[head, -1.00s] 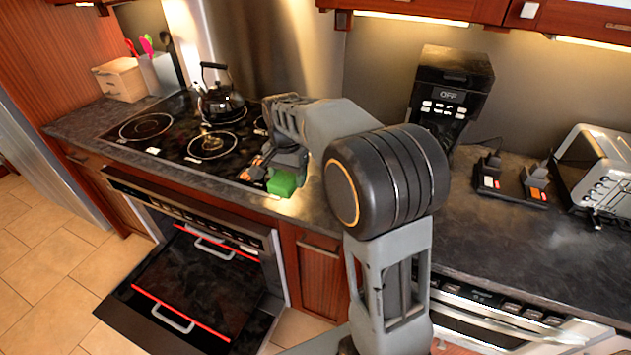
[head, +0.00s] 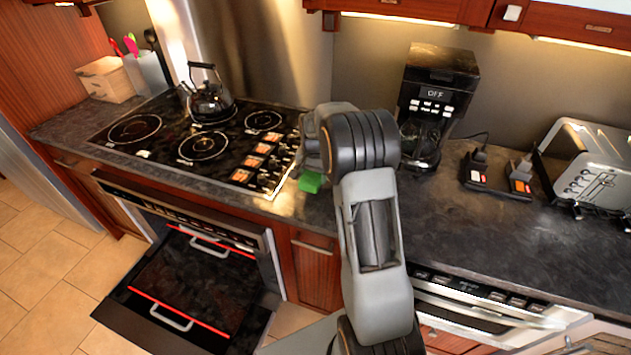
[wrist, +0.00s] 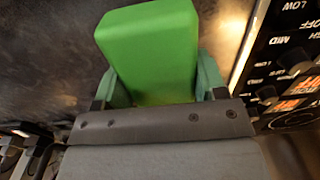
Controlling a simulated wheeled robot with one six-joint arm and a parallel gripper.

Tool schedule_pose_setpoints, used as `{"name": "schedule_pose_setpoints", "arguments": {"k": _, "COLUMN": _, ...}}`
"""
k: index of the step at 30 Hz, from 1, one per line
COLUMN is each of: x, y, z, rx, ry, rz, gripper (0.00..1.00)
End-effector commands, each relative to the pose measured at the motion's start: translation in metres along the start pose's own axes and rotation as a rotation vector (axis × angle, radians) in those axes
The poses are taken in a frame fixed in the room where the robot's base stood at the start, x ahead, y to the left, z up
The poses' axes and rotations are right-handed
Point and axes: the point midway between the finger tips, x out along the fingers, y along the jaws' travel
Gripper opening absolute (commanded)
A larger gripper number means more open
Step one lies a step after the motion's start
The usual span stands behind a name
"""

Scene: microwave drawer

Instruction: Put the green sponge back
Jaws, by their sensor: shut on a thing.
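The green sponge (head: 311,182) is held in my gripper (head: 308,170), low over the counter just right of the stove controls. In the wrist view the sponge (wrist: 152,50) sits between the two fingers of my gripper (wrist: 158,82), which is shut on it. Most of the gripper is hidden behind my arm in the head view. I cannot tell whether the sponge touches the counter (head: 450,235).
The cooktop (head: 165,125) with a black kettle (head: 208,98) is to the left. A coffee maker (head: 432,100) and a toaster (head: 590,165) stand to the right. Dark counter is free right of my arm.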

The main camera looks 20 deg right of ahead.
Motion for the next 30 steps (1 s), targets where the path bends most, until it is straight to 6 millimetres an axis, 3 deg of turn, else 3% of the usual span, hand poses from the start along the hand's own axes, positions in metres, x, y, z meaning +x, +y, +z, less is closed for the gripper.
{"name": "schedule_pose_setpoints", "arguments": {"k": 5, "x": 0.008, "y": 0.003, "z": -0.006, "rx": 0.0, "ry": 0.0, "rz": 0.0, "gripper": 0.43}}
{"name": "schedule_pose_setpoints", "arguments": {"k": 12, "x": 0.038, "y": 0.003, "z": -0.007, "rx": -0.001, "ry": -0.001, "rz": 0.001, "gripper": 0.43}}
{"name": "schedule_pose_setpoints", "arguments": {"k": 24, "x": 0.044, "y": 0.003, "z": -0.007, "rx": 0.0, "ry": 0.001, "rz": 0.0, "gripper": 0.43}}
{"name": "schedule_pose_setpoints", "arguments": {"k": 25, "x": 0.043, "y": 0.003, "z": -0.007, "rx": -0.001, "ry": 0.001, "rz": -0.001, "gripper": 0.67}}
{"name": "schedule_pose_setpoints", "arguments": {"k": 30, "x": 0.043, "y": 0.003, "z": -0.007, "rx": 0.0, "ry": 0.001, "rz": 0.0, "gripper": 0.83}}
